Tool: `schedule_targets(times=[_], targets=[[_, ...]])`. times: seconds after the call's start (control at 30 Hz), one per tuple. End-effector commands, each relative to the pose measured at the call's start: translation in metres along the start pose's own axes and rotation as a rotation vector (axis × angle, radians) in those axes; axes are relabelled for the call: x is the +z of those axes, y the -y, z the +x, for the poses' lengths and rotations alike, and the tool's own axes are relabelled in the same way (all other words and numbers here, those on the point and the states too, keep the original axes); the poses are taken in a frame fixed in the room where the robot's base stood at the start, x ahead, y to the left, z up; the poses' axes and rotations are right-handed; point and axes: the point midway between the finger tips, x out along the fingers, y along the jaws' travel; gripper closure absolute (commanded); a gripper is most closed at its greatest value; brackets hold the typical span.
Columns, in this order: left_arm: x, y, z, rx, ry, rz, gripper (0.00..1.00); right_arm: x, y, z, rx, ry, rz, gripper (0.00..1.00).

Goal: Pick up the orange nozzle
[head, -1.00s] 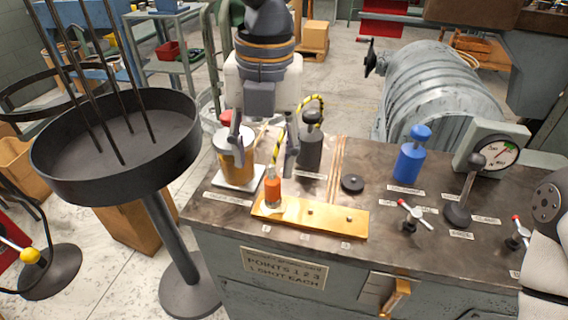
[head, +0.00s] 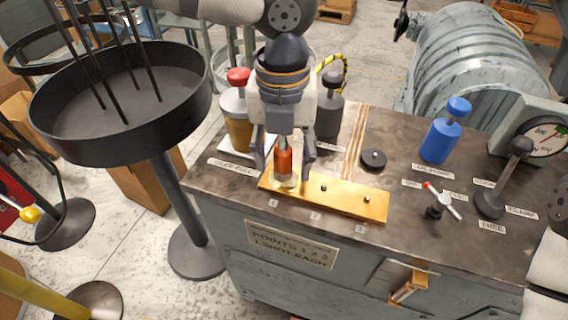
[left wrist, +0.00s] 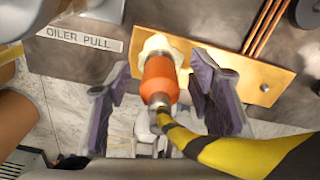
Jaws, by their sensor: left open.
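The orange nozzle (head: 284,162) stands upright at the left end of the brass plate (head: 340,200) on the bench. It also shows in the left wrist view (left wrist: 159,80), with a pale tip at the plate end and a yellow-and-black hose (left wrist: 240,150) at its other end. My left gripper (head: 283,172) is open, with one finger on each side of the nozzle. In the left wrist view its purple-grey finger pads (left wrist: 160,98) flank the nozzle with visible gaps. My right gripper is not in view.
A red-topped amber jar (head: 236,122) stands close left of the gripper, and a dark grey bottle (head: 329,117) behind it. A black puck (head: 373,160), blue bottle (head: 440,140) and levers (head: 497,185) stand to the right. A round black tray (head: 120,95) is left of the bench.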

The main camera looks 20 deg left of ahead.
Motion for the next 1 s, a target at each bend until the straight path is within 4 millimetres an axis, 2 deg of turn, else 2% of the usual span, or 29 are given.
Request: schedule_targets(times=[0.07, 0.1, 0.3, 0.67, 0.77, 0.87, 1.0], targets=[[0.0, 0.0, -0.002, -0.001, 0.002, 0.0, 0.52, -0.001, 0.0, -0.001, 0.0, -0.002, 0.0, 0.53], [0.0, 0.0, -0.002, 0.0, 0.003, 0.0, 0.57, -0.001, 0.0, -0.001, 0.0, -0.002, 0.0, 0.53], [0.0, 0.0, -0.002, 0.0, 0.002, 0.0, 1.0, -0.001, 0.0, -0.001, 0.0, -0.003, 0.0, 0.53], [0.001, 0.0, -0.006, 0.0, 0.005, 0.0, 1.0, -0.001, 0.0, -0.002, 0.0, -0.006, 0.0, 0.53], [0.001, 0.0, -0.02, -0.002, 0.008, 0.0, 1.0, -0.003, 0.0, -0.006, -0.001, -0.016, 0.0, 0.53], [-0.001, -0.002, -0.043, -0.002, 0.012, 0.0, 1.0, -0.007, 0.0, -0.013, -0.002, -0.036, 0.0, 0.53], [-0.025, -0.022, -0.084, -0.007, 0.024, 0.0, 1.0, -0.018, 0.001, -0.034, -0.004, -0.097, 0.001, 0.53]])
